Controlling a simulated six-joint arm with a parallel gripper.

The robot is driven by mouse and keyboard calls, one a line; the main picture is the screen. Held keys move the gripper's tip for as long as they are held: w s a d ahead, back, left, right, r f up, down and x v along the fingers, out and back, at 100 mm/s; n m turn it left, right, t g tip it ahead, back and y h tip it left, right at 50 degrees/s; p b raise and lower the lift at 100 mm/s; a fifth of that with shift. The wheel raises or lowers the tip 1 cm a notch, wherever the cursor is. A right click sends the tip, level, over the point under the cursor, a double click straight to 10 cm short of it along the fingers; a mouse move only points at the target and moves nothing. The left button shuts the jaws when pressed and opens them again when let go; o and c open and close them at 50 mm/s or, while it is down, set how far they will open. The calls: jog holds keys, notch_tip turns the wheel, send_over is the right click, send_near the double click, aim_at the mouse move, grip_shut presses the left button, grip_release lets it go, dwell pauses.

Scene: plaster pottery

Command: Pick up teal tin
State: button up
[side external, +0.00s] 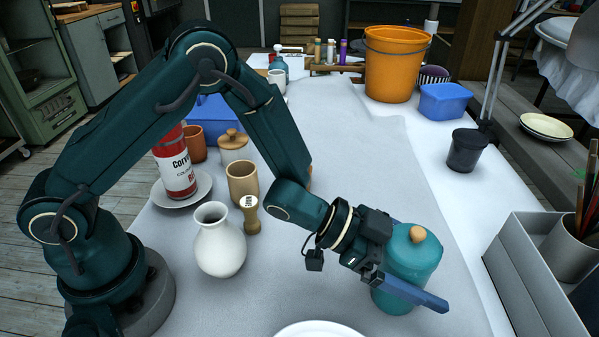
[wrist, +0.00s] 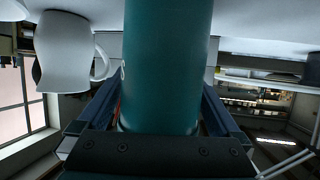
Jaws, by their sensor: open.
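The teal tin (side external: 412,258) stands on the grey cloth near the front right of the table. It has a lid with a round wooden knob. My gripper (side external: 420,268) is open around it, with one finger on the near side and the other on the far side. In the wrist view the tin (wrist: 166,65) fills the middle between the two fingers (wrist: 162,100). I cannot tell whether either finger touches it.
A white vase (side external: 219,242), a wooden stamp (side external: 250,215) and a tan cup (side external: 242,184) stand left of my gripper. A white plate (side external: 318,330) lies at the front edge. A grey box (side external: 535,275) stands to the right. The cloth behind the tin is clear.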

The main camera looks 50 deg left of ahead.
grip_shut()
jog(key=shift+r, duration=0.1)
